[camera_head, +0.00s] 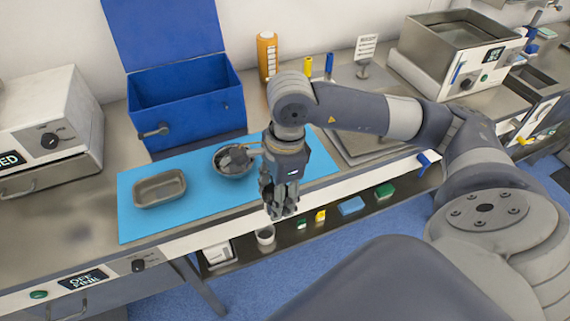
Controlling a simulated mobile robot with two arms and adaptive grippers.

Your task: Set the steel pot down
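A round steel pot (226,171) rests on the light blue mat (200,205), right of the mat's middle. A grey piece shows inside it, and a thin handle seems to run right from its rim towards my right wrist. My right gripper (281,212) points down in front of the pot and to its right, over the table's front edge. It looks apart from the pot's bowl. Its fingers look close together, but I cannot tell whether they are open or shut. The handle's end is hidden behind my wrist. My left gripper is out of view.
A rectangular steel tray (160,190) lies on the mat left of the pot. An open blue box (200,120) stands behind. An orange bottle (267,58) stands at the back. A white device (50,130) is at left, a steel bath (455,35) at right. The mat's front is clear.

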